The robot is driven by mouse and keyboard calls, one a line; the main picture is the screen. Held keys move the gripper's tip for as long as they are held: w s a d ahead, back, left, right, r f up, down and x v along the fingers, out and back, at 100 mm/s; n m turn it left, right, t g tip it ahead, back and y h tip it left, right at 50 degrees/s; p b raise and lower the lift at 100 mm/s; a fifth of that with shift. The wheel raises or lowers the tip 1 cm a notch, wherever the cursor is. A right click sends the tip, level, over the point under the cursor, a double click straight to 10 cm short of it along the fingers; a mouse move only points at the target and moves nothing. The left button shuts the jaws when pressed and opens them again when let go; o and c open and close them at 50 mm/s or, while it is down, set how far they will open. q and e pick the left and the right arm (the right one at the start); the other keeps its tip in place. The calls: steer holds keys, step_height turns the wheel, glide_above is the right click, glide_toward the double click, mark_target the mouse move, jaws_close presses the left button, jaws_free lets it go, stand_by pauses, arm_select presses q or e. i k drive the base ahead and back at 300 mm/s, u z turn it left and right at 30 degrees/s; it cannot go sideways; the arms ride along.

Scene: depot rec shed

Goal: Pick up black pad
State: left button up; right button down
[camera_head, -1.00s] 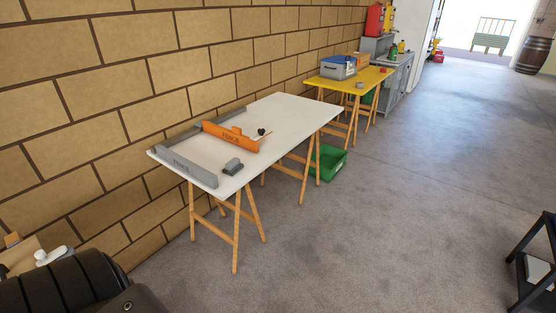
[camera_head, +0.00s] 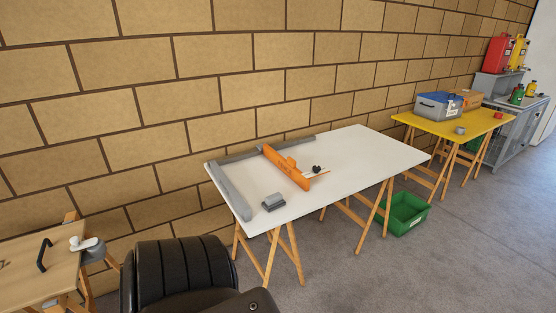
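No gripper of mine is in view. A white trestle table (camera_head: 350,160) stands against the block wall. On its near part lies a small dark grey block (camera_head: 273,202) with a lighter grey top. A small black object (camera_head: 317,169) sits farther back, beside an orange fence-like piece (camera_head: 287,167). I cannot tell for certain which of these, if either, is the black pad. Grey rails (camera_head: 232,193) run along the table's left and back edges.
A black, ribbed, seat-like object (camera_head: 185,275) is close in front. A wooden-topped bench (camera_head: 30,270) with a black handle is at left. A green crate (camera_head: 404,213) is on the floor. A yellow table (camera_head: 450,127) stands farther right. Floor at lower right is clear.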

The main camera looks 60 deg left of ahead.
mark_target(273, 202)
steer(key=u, duration=0.55)
steer(key=i, duration=0.9)
steer(key=u, duration=0.7)
